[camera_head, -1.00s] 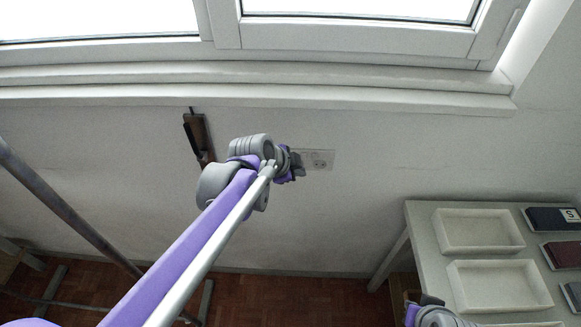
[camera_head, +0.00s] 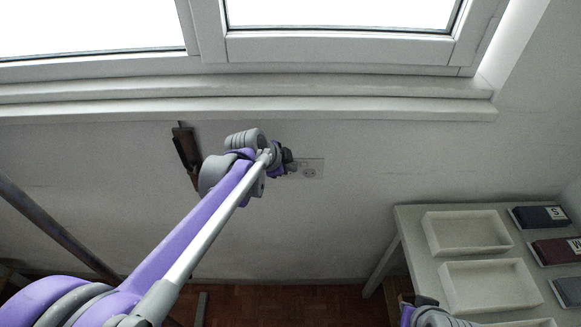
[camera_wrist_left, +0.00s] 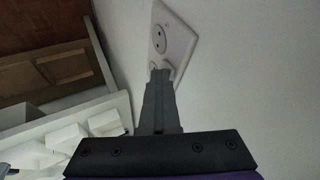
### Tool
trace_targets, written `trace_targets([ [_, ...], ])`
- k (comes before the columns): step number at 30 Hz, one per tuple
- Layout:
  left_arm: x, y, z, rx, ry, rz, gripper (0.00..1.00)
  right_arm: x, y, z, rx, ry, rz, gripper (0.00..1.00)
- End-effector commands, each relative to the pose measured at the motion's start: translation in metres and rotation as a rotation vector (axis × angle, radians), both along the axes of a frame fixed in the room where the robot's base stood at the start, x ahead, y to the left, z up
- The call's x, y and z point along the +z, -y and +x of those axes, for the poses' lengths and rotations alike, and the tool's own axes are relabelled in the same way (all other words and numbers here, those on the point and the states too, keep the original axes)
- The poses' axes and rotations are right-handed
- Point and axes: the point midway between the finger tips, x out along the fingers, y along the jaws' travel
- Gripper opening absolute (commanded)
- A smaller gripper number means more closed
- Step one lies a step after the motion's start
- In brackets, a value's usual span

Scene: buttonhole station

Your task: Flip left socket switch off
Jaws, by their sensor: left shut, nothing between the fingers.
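A white socket plate (camera_head: 312,169) is on the wall below the window sill, partly hidden by my left gripper in the head view. The plate (camera_wrist_left: 184,32) also shows in the left wrist view, with a round outlet at its far part. My left gripper (camera_head: 290,160) reaches the near side of the plate. Its fingers (camera_wrist_left: 160,75) are shut and empty, with the tips at the plate's near part, by a small light piece (camera_wrist_left: 166,66) that looks like the switch. Whether they touch it, and the switch's position, I cannot tell. My right gripper is not clearly visible.
A dark tool with a brown back (camera_head: 186,150) hangs on the wall left of my left gripper. A table (camera_head: 412,232) with white trays (camera_head: 466,232) and dark labelled boxes (camera_head: 540,217) stands at the right. The wall between socket and table is clear.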

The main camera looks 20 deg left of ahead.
Motion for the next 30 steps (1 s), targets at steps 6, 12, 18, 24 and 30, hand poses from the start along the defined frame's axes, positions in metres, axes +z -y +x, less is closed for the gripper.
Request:
trace_targets([
  [6,0.005,-0.001,0.003,0.004,0.01,0.001,0.0,0.003,0.0,0.001,0.0,0.002,0.0,0.0],
  [12,0.016,-0.001,0.004,0.005,0.012,0.002,0.0,0.012,0.0,0.005,0.0,0.009,0.0,0.0],
  [18,0.018,-0.001,0.003,0.004,0.008,0.001,0.0,0.015,0.0,0.006,0.0,0.011,0.0,0.0],
  [24,0.017,-0.001,0.002,0.003,0.006,0.001,0.0,0.014,0.0,0.005,0.0,0.01,0.0,0.0],
  [30,0.018,0.004,0.001,0.002,0.006,0.0,0.0,0.015,0.0,0.006,0.0,0.012,0.0,0.0],
])
